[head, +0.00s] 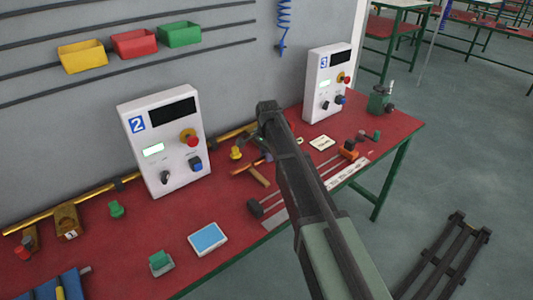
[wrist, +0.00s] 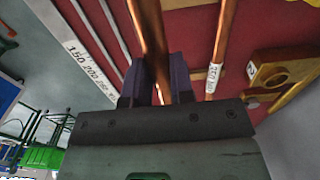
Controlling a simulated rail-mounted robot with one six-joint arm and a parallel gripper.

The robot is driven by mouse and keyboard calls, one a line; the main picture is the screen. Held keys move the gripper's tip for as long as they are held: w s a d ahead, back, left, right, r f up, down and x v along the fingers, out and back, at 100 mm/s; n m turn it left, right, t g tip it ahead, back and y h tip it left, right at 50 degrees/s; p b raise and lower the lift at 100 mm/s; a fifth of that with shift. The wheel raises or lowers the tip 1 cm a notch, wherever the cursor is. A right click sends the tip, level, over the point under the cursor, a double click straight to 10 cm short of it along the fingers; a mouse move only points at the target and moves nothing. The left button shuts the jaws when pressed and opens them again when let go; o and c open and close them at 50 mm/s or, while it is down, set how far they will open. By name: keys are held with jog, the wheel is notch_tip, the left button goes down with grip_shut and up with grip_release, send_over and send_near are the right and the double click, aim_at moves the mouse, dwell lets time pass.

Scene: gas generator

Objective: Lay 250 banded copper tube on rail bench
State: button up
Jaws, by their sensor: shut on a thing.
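In the wrist view, my gripper (wrist: 157,88) is shut on a copper tube (wrist: 150,30) that runs up between its two dark fingers. No label shows on the visible part of this tube. A second copper tube (wrist: 224,30) lies to the right, outside the fingers, with a white printed band (wrist: 213,78) too small to read surely. In the head view, my arm reaches over the red bench (head: 222,212) and hides much of the grip. Parallel grey rods (head: 338,172) lie on the bench beside a white printed scale (head: 347,172).
Two white control boxes, numbered 2 (head: 165,140) and 3 (head: 327,80), stand along the back wall. A blue-faced tablet (head: 208,239) and a green-topped block (head: 160,262) lie at the front. A brass-coloured holder (wrist: 272,75) is at right in the wrist view.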

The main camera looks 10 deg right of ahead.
jog(key=shift+w+d, duration=0.25)
jog(key=shift+d, duration=0.25)
notch_tip(320, 180, down, 6)
jog(key=b, duration=0.6)
jog(key=shift+a+f, duration=0.1)
dwell(0.5)
jog(key=shift+f+b, duration=1.45)
jog(key=shift+b, duration=0.05)
jog(key=o, duration=0.8)
jog(key=shift+o, duration=0.2)
notch_tip(320, 180, up, 11)
jog(key=p, duration=1.1)
jog(key=shift+r, duration=0.1)
jog(key=shift+f, duration=0.2)
